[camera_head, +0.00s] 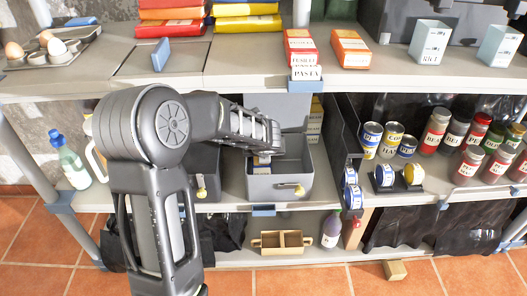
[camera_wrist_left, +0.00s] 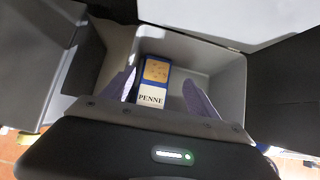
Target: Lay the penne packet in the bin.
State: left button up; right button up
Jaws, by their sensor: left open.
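The penne packet (camera_wrist_left: 153,80), blue with a white label reading PENNE, is inside the grey bin (camera_wrist_left: 208,56) in the left wrist view. In the head view a small part of the packet (camera_head: 262,160) shows below my left gripper. The bin (camera_head: 280,185) stands on the middle shelf with its lid up. My left gripper (camera_wrist_left: 161,92) reaches down into the bin, its two fingers apart on either side of the packet. I cannot tell whether the packet lies flat or leans. My right gripper is in neither view.
A second grey bin (camera_head: 206,186) stands just left, partly behind my arm. Cans (camera_head: 371,139) and spice jars (camera_head: 435,131) stand to the right. A wooden caddy (camera_head: 282,242) sits below.

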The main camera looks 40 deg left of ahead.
pick_arm(q)
jog(key=p+v, duration=0.2)
jog(key=v, duration=0.5)
jog(key=shift+s+r, duration=0.2)
jog(key=shift+r, duration=0.1)
jog(key=shift+d, duration=0.15)
dwell(0.4)
